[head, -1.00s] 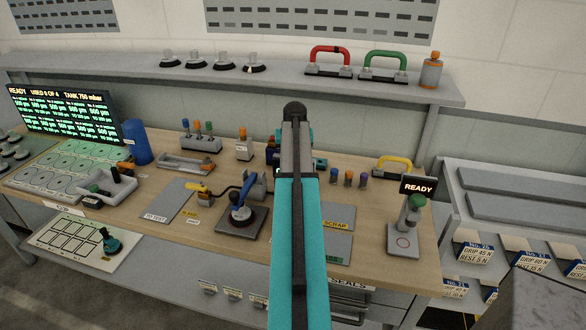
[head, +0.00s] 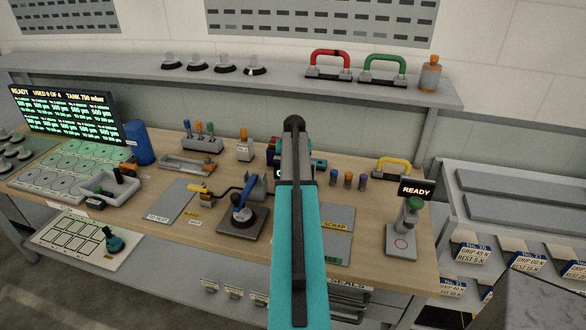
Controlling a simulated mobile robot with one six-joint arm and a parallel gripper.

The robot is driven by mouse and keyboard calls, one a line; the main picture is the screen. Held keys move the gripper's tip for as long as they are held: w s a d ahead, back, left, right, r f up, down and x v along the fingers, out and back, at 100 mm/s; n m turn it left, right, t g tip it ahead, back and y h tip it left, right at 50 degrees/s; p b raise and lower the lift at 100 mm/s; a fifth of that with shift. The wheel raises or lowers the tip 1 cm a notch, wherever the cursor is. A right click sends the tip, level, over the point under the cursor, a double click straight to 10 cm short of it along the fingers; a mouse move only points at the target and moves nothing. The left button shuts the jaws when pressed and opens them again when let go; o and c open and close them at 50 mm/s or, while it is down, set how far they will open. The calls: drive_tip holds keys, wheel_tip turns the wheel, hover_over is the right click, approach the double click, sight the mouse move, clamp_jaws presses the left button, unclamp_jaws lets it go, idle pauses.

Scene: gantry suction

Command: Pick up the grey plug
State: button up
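I cannot make out a grey plug for certain in the head view. Several small plugs with blue, orange and purple tops (head: 348,181) stand on the bench just right of my arm. My arm reaches forward over the middle of the bench, and its links cover what lies behind them. My gripper's fingers are hidden behind the arm, so I cannot see whether they are open or hold anything.
A block with coloured knobs (head: 203,142) and a grey tray (head: 188,164) stand left of my arm. A blue-handled device (head: 241,212) is nearer. A READY stand (head: 402,240) is at right. Grey mats (head: 170,200) lie on the bench. A shelf (head: 300,88) runs behind.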

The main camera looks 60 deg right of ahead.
idle(0.6)
clamp_jaws()
